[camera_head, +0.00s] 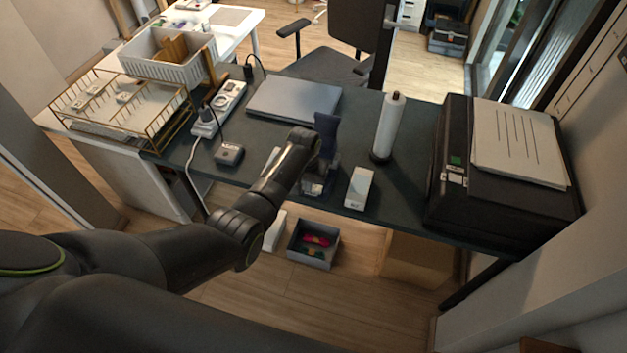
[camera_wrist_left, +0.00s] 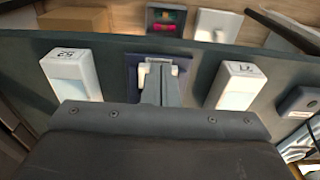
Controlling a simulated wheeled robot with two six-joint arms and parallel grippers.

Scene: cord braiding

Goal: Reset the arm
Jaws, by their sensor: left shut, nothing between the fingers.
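My left arm reaches in from the left in the head view, and its gripper (camera_head: 318,172) points down over the front edge of the dark desk (camera_head: 405,180). In the left wrist view the grey fingers (camera_wrist_left: 158,75) are together, with nothing seen between them. They are in front of a small dark blue holder (camera_wrist_left: 133,62) with a white part, and I cannot tell whether they touch it. A white box (camera_head: 358,188) stands just right of the gripper in the head view. In the wrist view white boxes stand on both sides, one left (camera_wrist_left: 72,72) and one right (camera_wrist_left: 232,84). My right gripper is not in view.
A closed laptop (camera_head: 293,99), a paper-towel roll (camera_head: 388,125) and a black printer (camera_head: 505,175) are on the desk. A power strip (camera_head: 218,108) and a small dark device (camera_head: 229,155) are to the left. A grey bin (camera_head: 313,262) with colored items is below.

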